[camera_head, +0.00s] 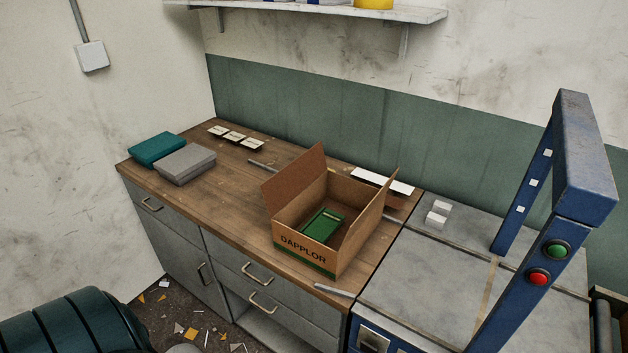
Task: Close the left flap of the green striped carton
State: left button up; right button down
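The green striped carton (305,252) stands on the wooden worktop, with "DAPPLOR" printed above a green stripe on its front wall. Its left flap (295,174) stands up, leaning outward to the left. A green item (321,224) lies inside on the carton floor. No gripper shows in this view.
Teal (157,148) and grey (186,163) boxes lie at the worktop's left end. Small cards (233,136) lie behind. A blue machine frame (585,180) with green and red buttons rises at right. The worktop (228,200) left of the carton is mostly clear.

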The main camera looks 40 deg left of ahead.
aim_at(281, 190)
jog(key=j+z, duration=0.2)
jog(key=j, duration=0.2)
jog(key=k+j+z, duration=0.2)
jog(key=j, duration=0.25)
jog(key=j+z, duration=0.2)
jog(key=j, duration=0.2)
jog(key=j+z, duration=0.2)
jog(key=j, duration=0.2)
jog(key=k+j, duration=0.15)
jog(key=j, duration=0.25)
jog(key=k+j, duration=0.15)
jog(key=j, duration=0.25)
jog(key=k+j, duration=0.1)
jog(key=j, duration=0.35)
jog(key=k+j+z, duration=0.1)
jog(key=j, duration=0.3)
jog(key=k+j, duration=0.2)
jog(key=j, duration=0.2)
jog(key=k+j, duration=0.15)
jog(key=j, duration=0.25)
jog(key=k+l+z, duration=0.15)
